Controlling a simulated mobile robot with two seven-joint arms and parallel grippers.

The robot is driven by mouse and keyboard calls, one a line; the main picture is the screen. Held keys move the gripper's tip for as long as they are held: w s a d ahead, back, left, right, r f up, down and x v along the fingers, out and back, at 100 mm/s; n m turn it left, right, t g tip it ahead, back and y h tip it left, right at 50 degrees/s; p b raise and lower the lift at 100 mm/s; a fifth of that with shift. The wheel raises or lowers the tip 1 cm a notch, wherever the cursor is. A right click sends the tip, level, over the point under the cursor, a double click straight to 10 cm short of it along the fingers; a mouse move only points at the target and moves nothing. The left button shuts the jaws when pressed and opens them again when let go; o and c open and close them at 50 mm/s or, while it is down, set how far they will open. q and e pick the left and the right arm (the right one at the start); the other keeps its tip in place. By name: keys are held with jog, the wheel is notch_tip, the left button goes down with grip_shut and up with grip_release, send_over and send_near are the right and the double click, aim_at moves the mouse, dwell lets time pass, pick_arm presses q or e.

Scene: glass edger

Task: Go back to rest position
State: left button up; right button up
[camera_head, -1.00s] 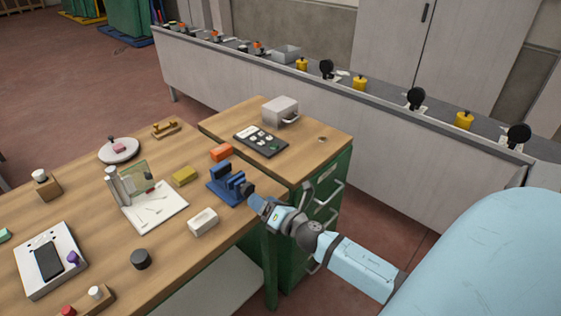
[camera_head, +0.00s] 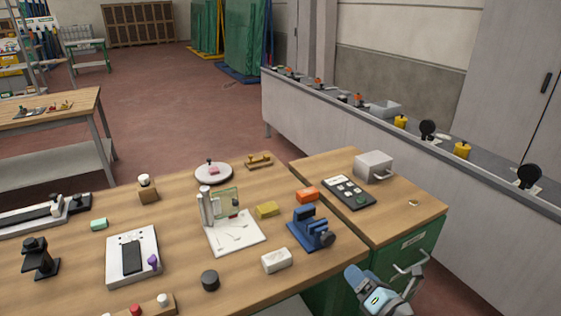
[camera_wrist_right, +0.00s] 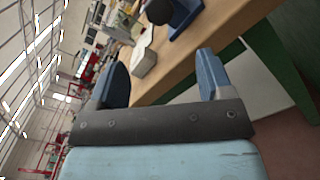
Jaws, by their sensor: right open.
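My right gripper (camera_head: 355,276) shows at the bottom of the head view, in front of the workbench edge and below the blue vise. In the right wrist view its two blue fingers (camera_wrist_right: 163,76) stand wide apart with nothing between them. The blue vise (camera_head: 308,232) with its dark round knob stands on the bench's right end, clear of the gripper; part of it shows at the top of the wrist view (camera_wrist_right: 188,22). My left gripper is in neither view.
The wooden workbench (camera_head: 180,250) holds a white block (camera_head: 276,260), yellow block (camera_head: 267,209), orange block (camera_head: 307,194) and a black puck (camera_head: 210,281). A long grey counter (camera_head: 330,135) runs behind.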

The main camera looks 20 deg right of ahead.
jog(key=s+a+f+m+g+p, duration=0.2)
jog(key=s+a+m, duration=0.2)
jog(key=a+m, duration=0.2)
jog(key=s+a+f+m+g+y+p, duration=0.1)
jog(key=s+a+f+m+g+p, duration=0.1)
jog(key=a+m, duration=0.4)
jog(key=s+a+f+m+g+y+p, duration=0.1)
jog(key=s+a+f+m+g+p, duration=0.2)
jog(key=m, duration=1)
jog(key=s+a+f+p, duration=0.1)
jog(key=s+a, duration=0.2)
jog(key=s, duration=0.1)
